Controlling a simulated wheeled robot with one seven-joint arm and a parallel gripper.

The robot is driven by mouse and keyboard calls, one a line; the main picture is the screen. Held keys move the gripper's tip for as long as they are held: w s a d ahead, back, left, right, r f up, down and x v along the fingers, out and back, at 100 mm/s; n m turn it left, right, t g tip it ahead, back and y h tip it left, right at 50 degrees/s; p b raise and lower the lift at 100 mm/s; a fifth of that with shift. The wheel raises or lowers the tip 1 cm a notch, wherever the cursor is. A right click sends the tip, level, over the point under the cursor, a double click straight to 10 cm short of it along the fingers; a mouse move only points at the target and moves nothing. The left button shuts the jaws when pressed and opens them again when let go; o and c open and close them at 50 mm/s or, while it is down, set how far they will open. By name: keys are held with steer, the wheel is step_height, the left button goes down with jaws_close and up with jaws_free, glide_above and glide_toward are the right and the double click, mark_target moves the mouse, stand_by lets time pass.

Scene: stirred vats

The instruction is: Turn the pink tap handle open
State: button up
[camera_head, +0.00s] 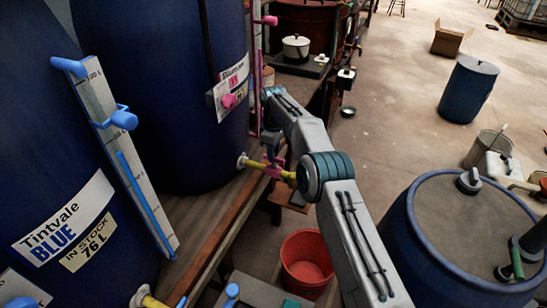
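The pink tap handle (272,168) sits on a yellow tap pipe (254,164) that sticks out low from the dark blue vat (160,90). My arm reaches up across the middle of the view and bends down at its far end. My gripper (271,150) is small and dark there, just above the pink handle. It looks very close to the handle or touching it; I cannot tell which. The arm and the small scale hide whether the fingers are apart.
The blue "Tintvale" vat (60,190) with its level gauge stands at left on a wooden bench (225,215). A red bucket (306,262) stands on the floor below. A large blue drum (455,240) is at right.

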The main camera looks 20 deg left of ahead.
step_height(320, 180, up, 11)
steer(key=p, duration=0.4)
steer(key=shift+f, duration=0.2)
